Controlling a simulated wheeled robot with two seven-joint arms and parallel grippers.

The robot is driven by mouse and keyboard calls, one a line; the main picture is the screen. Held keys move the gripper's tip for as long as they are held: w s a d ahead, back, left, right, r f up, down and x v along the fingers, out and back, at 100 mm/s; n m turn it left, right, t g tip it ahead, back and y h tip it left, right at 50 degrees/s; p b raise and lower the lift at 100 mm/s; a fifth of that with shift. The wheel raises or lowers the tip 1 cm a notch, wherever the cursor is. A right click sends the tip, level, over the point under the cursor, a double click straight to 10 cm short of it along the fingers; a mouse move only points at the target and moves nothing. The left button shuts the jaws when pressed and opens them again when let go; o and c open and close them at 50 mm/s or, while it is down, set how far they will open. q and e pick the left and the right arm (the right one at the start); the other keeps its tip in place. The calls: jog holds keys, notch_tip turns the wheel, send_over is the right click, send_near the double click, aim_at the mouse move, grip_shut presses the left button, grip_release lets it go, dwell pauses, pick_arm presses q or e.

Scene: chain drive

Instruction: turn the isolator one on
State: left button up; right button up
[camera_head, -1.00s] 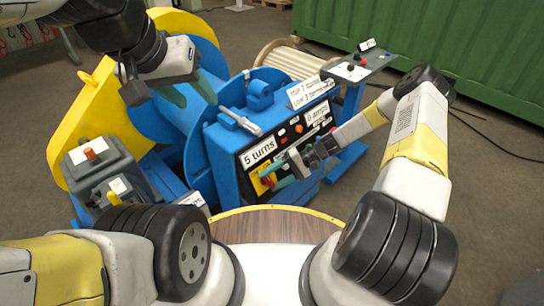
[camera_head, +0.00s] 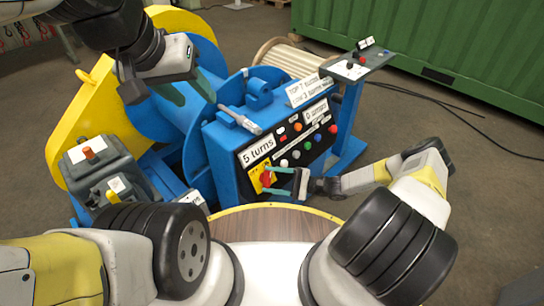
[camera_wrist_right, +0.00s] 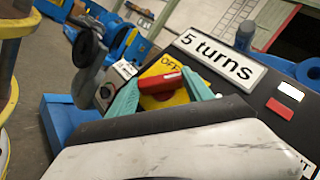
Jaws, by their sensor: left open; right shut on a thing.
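The isolator is a red handle on a yellow plate (camera_head: 254,181) at the lower left of the black control panel (camera_head: 290,140). In the right wrist view the red handle (camera_wrist_right: 160,82) lies across the yellow plate, slightly tilted, with "OFF" readable above it. My right gripper (camera_head: 268,180) reaches in from the right, its green fingers shut on the red handle, one on each side. In the right wrist view the fingers (camera_wrist_right: 162,92) flank the handle. My left gripper (camera_head: 188,92) is open and empty above the blue drum, away from the panel.
A "5 turns" label (camera_head: 257,151) sits just above the isolator, with several coloured buttons to its right. A grey box with a red knob (camera_head: 88,153) stands at the left. A pedestal panel (camera_head: 358,66) stands behind right. A round wooden-topped table edge (camera_head: 270,209) is in front.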

jog(key=shift+f+m+t+y, duration=0.1)
jog(key=shift+m+t+y, duration=0.4)
jog(key=shift+m+t, duration=0.55)
jog(key=shift+m, duration=0.35)
jog(key=o, duration=1.4)
jog(key=shift+s, duration=0.1)
jog(key=shift+c, duration=0.2)
jog(key=v, duration=0.7)
jog(key=shift+d, duration=0.35)
jog(key=shift+f, duration=0.1)
